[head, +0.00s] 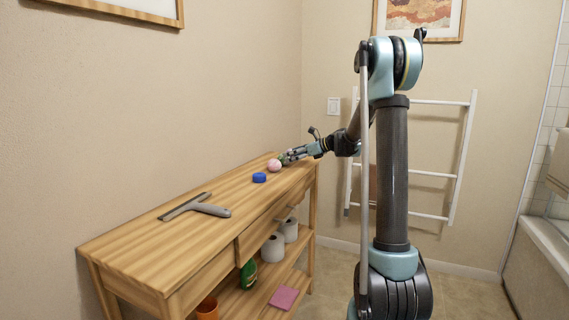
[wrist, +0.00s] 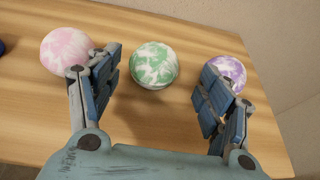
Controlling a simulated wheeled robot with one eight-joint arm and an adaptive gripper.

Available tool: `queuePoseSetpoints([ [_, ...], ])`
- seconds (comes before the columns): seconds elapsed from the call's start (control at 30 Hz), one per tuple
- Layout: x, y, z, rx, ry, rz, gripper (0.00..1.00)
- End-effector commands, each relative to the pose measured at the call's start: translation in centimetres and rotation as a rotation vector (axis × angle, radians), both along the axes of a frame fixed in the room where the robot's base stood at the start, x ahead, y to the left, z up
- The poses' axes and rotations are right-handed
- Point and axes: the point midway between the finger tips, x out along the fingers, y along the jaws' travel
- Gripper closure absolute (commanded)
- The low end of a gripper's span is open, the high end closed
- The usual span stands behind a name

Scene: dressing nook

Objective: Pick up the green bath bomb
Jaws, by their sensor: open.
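The green bath bomb (wrist: 154,65), a ball marbled green and white, sits on the wooden console table (wrist: 180,18) in the wrist view. My gripper (wrist: 163,80) is open, with one finger to the left of the ball and one to the right. The ball lies between and slightly beyond the fingertips, with clear gaps at both sides. In the head view my gripper (head: 285,158) is low over the far end of the table, and the green bath bomb is mostly hidden there.
A pink bath bomb (wrist: 67,51) is close by the left finger and a purple one (wrist: 228,73) is partly behind the right finger. A blue round item (head: 259,177) and a grey squeegee (head: 198,207) lie nearer on the table. The wall runs along its back.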

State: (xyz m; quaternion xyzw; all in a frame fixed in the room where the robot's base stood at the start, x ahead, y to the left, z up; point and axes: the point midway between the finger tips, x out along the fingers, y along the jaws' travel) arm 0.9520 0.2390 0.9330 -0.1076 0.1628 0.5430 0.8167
Motion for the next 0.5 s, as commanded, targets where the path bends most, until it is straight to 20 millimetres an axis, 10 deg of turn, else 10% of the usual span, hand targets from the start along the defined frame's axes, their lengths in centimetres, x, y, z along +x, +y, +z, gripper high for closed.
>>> queuePoseSetpoints([
  [0.5, 1.3, 4.5, -2.1, -0.001, 0.000, 0.000, 0.28],
])
